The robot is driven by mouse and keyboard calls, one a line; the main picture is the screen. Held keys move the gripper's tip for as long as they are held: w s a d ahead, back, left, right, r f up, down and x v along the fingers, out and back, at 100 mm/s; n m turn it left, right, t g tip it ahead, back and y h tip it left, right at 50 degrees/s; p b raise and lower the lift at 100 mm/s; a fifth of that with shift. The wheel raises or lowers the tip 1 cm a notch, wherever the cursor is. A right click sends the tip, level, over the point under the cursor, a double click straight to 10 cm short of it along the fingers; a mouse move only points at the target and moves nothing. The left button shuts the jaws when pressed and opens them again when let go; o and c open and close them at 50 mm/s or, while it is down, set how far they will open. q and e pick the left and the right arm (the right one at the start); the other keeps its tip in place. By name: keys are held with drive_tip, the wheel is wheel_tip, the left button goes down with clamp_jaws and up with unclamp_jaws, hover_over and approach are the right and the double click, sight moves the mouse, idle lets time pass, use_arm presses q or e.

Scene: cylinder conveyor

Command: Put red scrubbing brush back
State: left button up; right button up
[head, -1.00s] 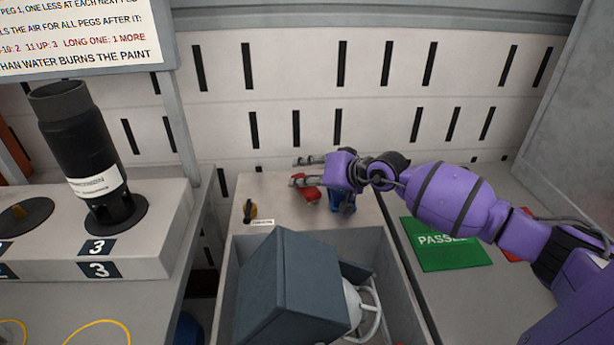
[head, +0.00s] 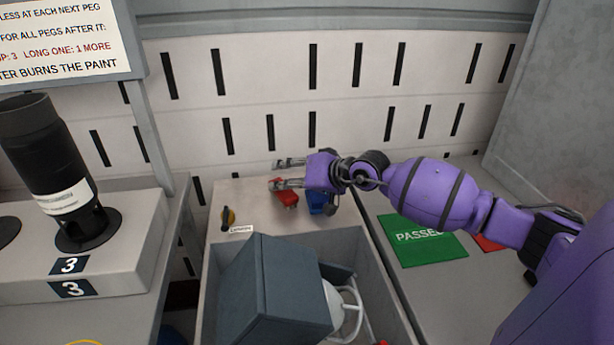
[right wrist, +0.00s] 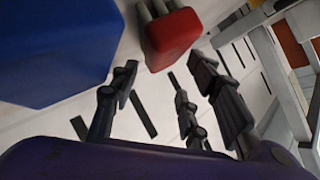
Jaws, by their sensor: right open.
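A small red object (head: 287,196), which looks like the red scrubbing brush, rests on the light shelf behind the grey bin. In the right wrist view it shows as a red block (right wrist: 172,38) with short grey pegs. My right gripper (head: 275,174) is open and empty at the brush, its fingers partly in front of it in the head view. In the right wrist view the open fingers (right wrist: 160,82) point towards the red block without visibly touching it. A blue object (head: 318,204) stands just right of the brush, partly hidden by my gripper. My left gripper is out of view.
A grey bin (head: 212,290) in front holds a dark grey box (head: 262,290) and a white wire-like item (head: 348,312). A yellow-black knob (head: 228,217) is left on the shelf. A green "PASSED" mat (head: 422,242) lies right; a black cylinder (head: 45,160) stands left.

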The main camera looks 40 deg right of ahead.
drive_tip(key=p+v, duration=0.1)
drive_tip(key=v, duration=0.9)
drive_tip(key=shift+s+r, duration=0.1)
drive_tip(key=shift+s, duration=0.05)
